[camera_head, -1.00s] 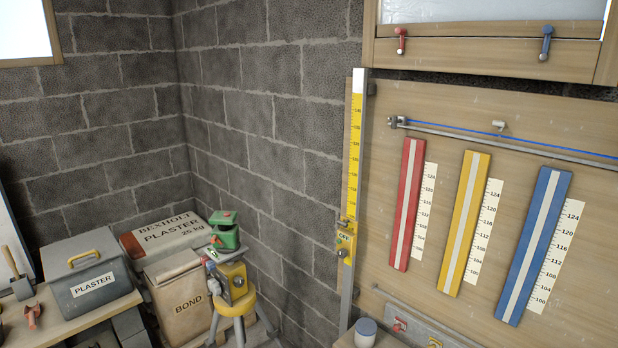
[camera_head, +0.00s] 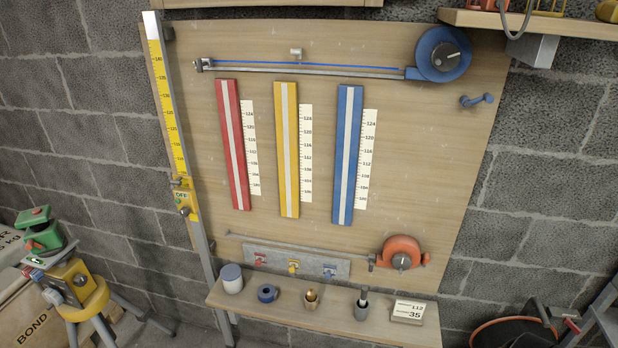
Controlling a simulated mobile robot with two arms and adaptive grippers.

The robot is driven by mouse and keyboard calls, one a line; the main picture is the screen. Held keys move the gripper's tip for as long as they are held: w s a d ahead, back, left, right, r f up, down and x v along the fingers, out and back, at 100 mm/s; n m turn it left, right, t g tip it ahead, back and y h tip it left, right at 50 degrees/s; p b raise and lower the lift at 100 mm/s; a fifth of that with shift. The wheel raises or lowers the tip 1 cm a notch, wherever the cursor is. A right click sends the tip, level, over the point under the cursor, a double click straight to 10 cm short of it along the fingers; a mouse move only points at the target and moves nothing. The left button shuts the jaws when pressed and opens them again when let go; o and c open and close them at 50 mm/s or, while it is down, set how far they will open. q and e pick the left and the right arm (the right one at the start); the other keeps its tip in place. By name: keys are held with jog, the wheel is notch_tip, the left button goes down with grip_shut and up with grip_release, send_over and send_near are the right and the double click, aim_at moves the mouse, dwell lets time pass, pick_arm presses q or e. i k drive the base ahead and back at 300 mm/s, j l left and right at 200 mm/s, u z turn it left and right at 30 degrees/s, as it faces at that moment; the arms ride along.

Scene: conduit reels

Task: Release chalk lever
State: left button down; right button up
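A round blue reel (camera_head: 443,54) with a dark centre knob is mounted at the upper right of the wooden board (camera_head: 420,150). A blue line (camera_head: 330,65) runs left from it above a grey rail to a small metal end fitting (camera_head: 203,65). A small blue lever-like part (camera_head: 476,100) sticks out from the board below and right of the reel. An orange reel (camera_head: 401,253) with a grey knob sits low on the board. Which part is the chalk lever is not marked. Neither of my grippers shows.
Red, yellow and blue strips (camera_head: 286,150) with paper scales hang on the board. A shelf (camera_head: 330,322) below holds a jar, tape, small pots and a card reading 112 and 35. A yellow-scaled post (camera_head: 170,110) stands left; a yellow-green tripod device (camera_head: 72,280) stands lower left.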

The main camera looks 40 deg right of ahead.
aim_at(487, 97)
jog(key=z, duration=2)
